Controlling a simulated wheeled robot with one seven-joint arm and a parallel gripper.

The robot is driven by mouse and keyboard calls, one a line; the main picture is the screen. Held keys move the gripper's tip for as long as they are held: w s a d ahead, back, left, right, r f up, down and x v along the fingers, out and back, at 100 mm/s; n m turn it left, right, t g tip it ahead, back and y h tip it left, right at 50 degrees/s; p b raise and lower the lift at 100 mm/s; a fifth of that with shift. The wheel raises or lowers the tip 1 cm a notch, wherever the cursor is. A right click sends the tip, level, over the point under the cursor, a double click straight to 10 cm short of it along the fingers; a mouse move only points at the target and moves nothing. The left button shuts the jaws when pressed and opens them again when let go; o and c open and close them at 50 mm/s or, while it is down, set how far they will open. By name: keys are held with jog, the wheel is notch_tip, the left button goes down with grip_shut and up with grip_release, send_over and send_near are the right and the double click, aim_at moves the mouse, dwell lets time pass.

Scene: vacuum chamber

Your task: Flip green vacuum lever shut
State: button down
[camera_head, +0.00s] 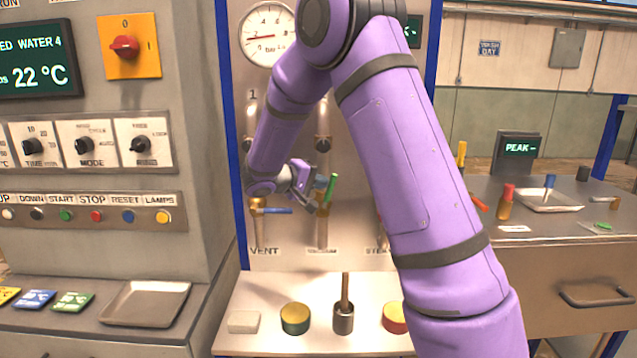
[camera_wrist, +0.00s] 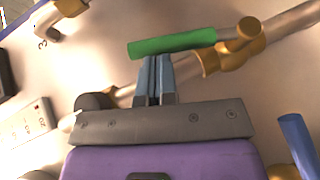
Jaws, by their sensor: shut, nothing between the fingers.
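The green lever (camera_head: 331,188) stands nearly upright on the vacuum pipe, above the "VACUUM" label on the middle panel. In the wrist view the green handle (camera_wrist: 172,44) lies across the picture, joined to a brass valve (camera_wrist: 238,46) on its right. My gripper (camera_head: 318,204) is beside the lever, on its left side in the head view. In the wrist view my gripper's fingers (camera_wrist: 158,60) are together and empty, with their tips right at the long side of the green handle. I cannot tell whether they touch it.
A blue lever (camera_head: 276,211) on the vent pipe sticks out sideways, just below my gripper; its handle also shows in the wrist view (camera_wrist: 297,143). My arm hides much of the panel's right side. A shelf (camera_head: 265,345) below holds tins and a cup with a brush-like handle.

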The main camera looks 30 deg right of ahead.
jog(key=shift+s+d, duration=0.15)
jog(key=shift+d, duration=0.05)
jog(key=s+d+m+y, duration=0.1)
jog(key=d+y, duration=0.1)
jog(key=shift+s+m+t+y, duration=0.2)
jog(key=shift+m+t+y, duration=0.1)
jog(key=shift+t+y, duration=0.1)
jog(key=s+d+f+m+t+y, duration=0.3)
jog(key=d+f+t+y, duration=0.1)
jog(key=y, duration=0.3)
jog(key=shift+s+d+f+y, duration=0.2)
jog(key=shift+d+f+y, duration=0.2)
jog(key=shift+d+f, duration=0.2)
jog(key=shift+s+f, duration=0.2)
jog(key=shift+f, duration=0.2)
